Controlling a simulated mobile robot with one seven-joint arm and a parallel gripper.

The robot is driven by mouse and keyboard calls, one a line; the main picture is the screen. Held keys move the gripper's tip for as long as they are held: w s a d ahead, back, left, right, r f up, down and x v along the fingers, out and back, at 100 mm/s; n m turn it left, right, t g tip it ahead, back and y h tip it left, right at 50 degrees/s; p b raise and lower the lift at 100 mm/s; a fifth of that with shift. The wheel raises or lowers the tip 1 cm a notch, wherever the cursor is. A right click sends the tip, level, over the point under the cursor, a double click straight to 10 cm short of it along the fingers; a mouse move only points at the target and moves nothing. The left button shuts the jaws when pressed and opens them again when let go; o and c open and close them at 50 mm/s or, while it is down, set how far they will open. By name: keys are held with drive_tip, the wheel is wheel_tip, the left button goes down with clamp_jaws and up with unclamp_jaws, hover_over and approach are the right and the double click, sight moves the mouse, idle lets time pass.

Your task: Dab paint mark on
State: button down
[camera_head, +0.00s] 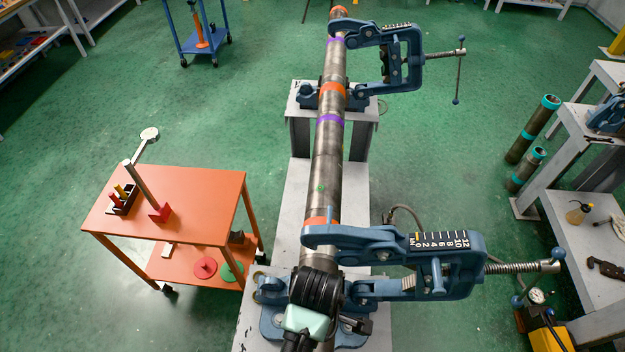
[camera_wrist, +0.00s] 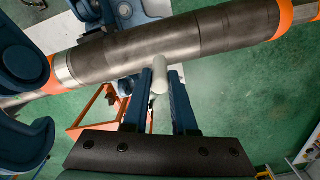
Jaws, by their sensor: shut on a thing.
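A long dark steel pipe (camera_head: 328,160) lies lengthwise in two blue vises, with orange and purple bands around it. A small green spot (camera_head: 320,188) shows on the pipe, above the near orange band. In the wrist view the pipe (camera_wrist: 150,48) crosses the upper part of the frame. My gripper (camera_wrist: 159,82) is shut on a pale grey cylinder (camera_wrist: 158,81). Its end overlaps the pipe's lower edge in the picture; I cannot tell whether it touches. In the head view my arm covers the near pipe end, and the gripper's fingers and held cylinder cannot be made out.
The near vise (camera_head: 400,245) and far vise (camera_head: 385,50) reach out to the right. An orange cart (camera_head: 205,190) at left carries a black holder (camera_head: 122,200) with red and yellow pieces. Grey benches (camera_head: 580,240) stand at right. Green floor is free between cart and pipe stand.

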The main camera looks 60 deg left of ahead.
drive_tip(key=shift+s+a+r+n, duration=0.3)
drive_tip(key=shift+r+n, duration=0.1)
drive_tip(key=shift+r, duration=0.05)
drive_tip(key=shift+s, duration=0.1)
drive_tip(key=shift+f+b, duration=0.7)
drive_tip(key=shift+f, duration=2.4)
drive_tip(key=shift+f, duration=0.4)
drive_tip(key=shift+d+p, duration=0.15)
drive_tip(key=shift+p, duration=0.35)
drive_tip(key=shift+r, duration=3.55)
drive_tip(key=shift+f, duration=0.1)
